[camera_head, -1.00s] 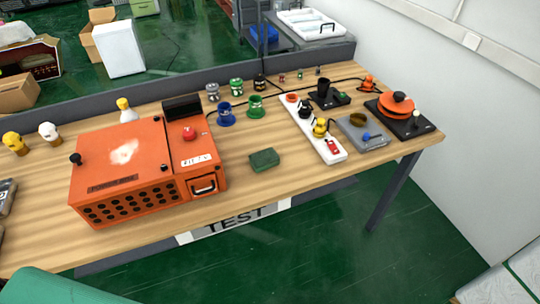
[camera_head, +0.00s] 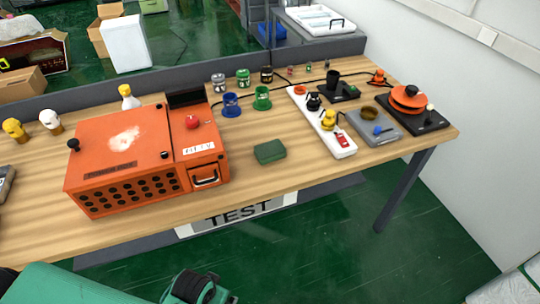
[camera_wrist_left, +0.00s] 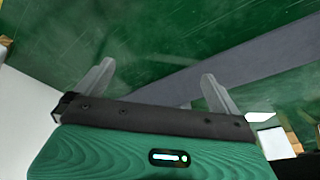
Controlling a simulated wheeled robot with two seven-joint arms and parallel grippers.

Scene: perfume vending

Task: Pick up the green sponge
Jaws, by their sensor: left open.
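The green sponge (camera_head: 270,152) lies flat on the wooden table, to the right of the orange machine and near the table's front edge. In the left wrist view my left gripper (camera_wrist_left: 155,85) has its two fingers spread apart with nothing between them. That view shows floor and a grey beam beyond the fingers, and no sponge. In the head view a green and black part of my arm shows at the bottom, well below the sponge and in front of the table. My right gripper is not in view.
The orange machine (camera_head: 145,155) stands left of the sponge. Blue (camera_head: 231,106) and green (camera_head: 262,98) holders stand behind it. A white power strip (camera_head: 322,122) lies to its right. A grey scale (camera_head: 376,127) and an orange-topped device (camera_head: 410,100) stand further right. The wood around the sponge is bare.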

